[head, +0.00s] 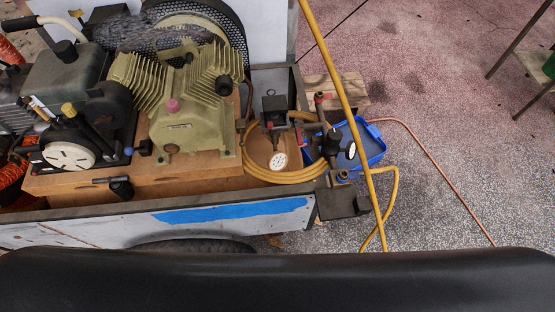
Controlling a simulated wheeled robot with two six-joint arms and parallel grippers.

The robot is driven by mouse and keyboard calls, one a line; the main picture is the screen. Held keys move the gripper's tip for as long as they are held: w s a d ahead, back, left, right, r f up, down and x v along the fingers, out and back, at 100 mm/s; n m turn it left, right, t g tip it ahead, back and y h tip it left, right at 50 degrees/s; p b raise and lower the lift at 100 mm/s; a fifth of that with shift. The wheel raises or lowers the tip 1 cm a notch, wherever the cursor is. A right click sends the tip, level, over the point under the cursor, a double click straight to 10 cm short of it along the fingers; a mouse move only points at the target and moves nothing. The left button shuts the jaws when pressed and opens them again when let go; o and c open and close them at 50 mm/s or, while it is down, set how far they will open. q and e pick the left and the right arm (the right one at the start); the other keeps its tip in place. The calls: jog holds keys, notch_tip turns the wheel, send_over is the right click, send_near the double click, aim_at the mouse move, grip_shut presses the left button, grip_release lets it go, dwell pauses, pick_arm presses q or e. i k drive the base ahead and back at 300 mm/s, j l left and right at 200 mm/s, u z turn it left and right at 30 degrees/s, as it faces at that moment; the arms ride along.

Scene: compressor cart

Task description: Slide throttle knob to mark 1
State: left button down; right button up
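The compressor cart (120,222) stands at the left and middle of the head view. A small dark engine (75,135) with a white round disc (68,157) sits at its left end. Several small levers and caps show on the engine, including a yellowish cap (69,110). I cannot tell which part is the throttle knob, and no mark 1 is legible. Neither of my grippers is in view.
An olive finned compressor pump (180,125) stands beside the engine, with a black mesh guard (232,22) behind. A yellow hose (345,75) crosses the right end near a gauge (278,161) and blue tray (371,146). Speckled floor (450,140) is mostly clear at right.

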aim_at(67, 119)
jog(key=u, duration=1.55)
